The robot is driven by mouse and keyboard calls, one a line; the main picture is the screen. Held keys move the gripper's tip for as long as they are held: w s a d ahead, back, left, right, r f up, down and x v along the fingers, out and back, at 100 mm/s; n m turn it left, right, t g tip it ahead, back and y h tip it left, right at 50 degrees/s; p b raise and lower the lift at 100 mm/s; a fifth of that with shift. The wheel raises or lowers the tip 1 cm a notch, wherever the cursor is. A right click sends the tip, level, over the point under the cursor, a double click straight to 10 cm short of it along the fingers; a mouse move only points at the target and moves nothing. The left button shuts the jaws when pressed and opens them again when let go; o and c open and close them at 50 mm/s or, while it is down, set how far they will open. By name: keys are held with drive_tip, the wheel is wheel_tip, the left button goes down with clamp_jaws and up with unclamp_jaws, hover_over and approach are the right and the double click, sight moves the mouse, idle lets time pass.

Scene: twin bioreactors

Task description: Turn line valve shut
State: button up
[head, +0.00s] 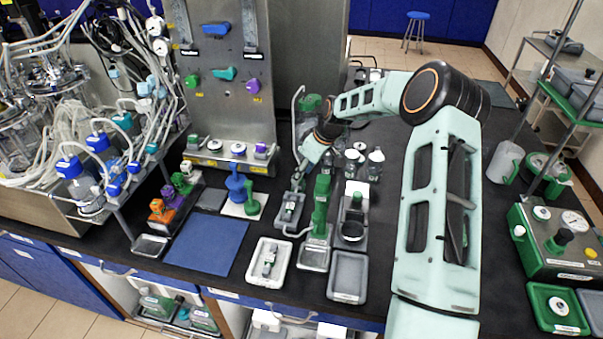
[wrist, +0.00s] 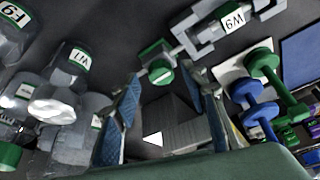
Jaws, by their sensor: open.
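My gripper (head: 300,176) points down over the bench, above the back end of a small grey fixture (head: 289,208). In the wrist view my gripper (wrist: 165,88) is open, with its two blue-padded fingers apart and nothing between the pads. I cannot tell whether the fingers touch the knob. The knob cannot be made out in the head view.
Clear labelled bottles (wrist: 58,98) stand close to the left finger in the wrist view. A blue handle piece (head: 236,184) and a green one (head: 252,204) stand on a white mat. A green post (head: 321,205) rises close to my gripper. A blue mat (head: 206,243) is bare.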

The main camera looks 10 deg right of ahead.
drive_tip(key=shift+w+a+f, duration=0.2)
drive_tip(key=shift+f, duration=0.4)
clamp_jaws()
